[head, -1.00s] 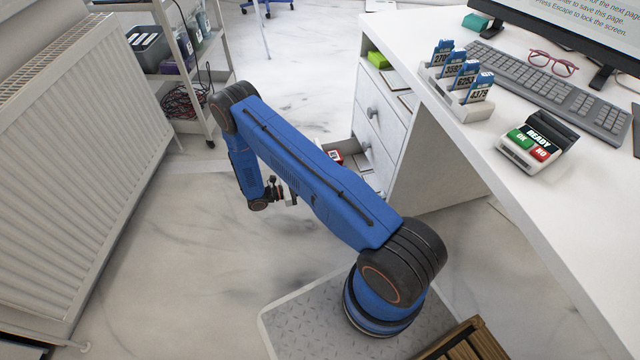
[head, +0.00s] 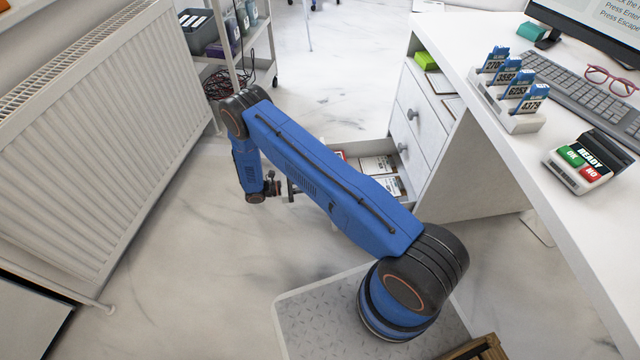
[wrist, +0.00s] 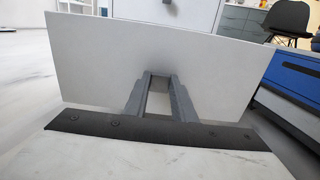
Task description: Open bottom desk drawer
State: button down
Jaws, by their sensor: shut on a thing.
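The bottom desk drawer (head: 352,146) stands out from the white desk in the head view, with flat boxes or cards lying inside it. Its white front panel (wrist: 90,60) fills the middle of the wrist view. My gripper (wrist: 159,80) is shut on the drawer's handle at the middle of that panel; the handle is mostly hidden between the fingers. In the head view my gripper (head: 282,188) is low beside the drawer front, partly hidden by my arm. The two drawers above, with round grey knobs (head: 412,114), are shut.
A white radiator (head: 90,120) runs along the left. A shelf trolley (head: 235,60) with bins and cables stands behind my arm. The white desk top (head: 470,110) holds card holders, a keyboard, glasses and a card terminal. The floor (head: 190,260) left of my arm is clear.

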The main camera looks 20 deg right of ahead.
jog(key=shift+a, duration=0.1)
dwell(0.3)
jog(key=c, duration=1.5)
grip_release()
jog(key=v, duration=1.7)
jog(key=shift+a, duration=0.2)
